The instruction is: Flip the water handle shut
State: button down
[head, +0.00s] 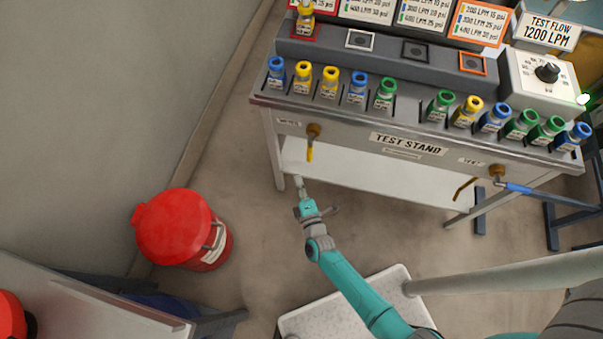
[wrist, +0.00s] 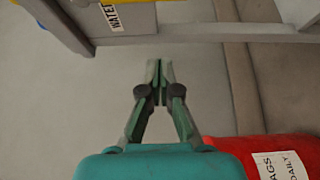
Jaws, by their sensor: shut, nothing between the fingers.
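The test stand (head: 340,130) has a brass valve (head: 313,130) on its front, right of the white WATER label (head: 289,123). A yellow handle (head: 310,153) hangs straight down from this valve. My gripper (head: 298,182) is shut and empty, below and slightly left of the handle tip, apart from it in the picture. In the wrist view, my gripper's fingertips (wrist: 159,66) are together, with nothing between them. The WATER label (wrist: 113,16) is partly cut off there, at the top. A yellow strip beside it at the top edge is too cropped to identify.
A red bin (head: 176,228) is on the floor at left. Open floor lies between bin and stand.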

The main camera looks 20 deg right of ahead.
aim_at(310, 153)
jog(key=w+d, duration=0.4)
jog(key=w, duration=0.3)
jog(key=shift+d, duration=0.25)
jog(key=shift+d, duration=0.15)
dwell(0.5)
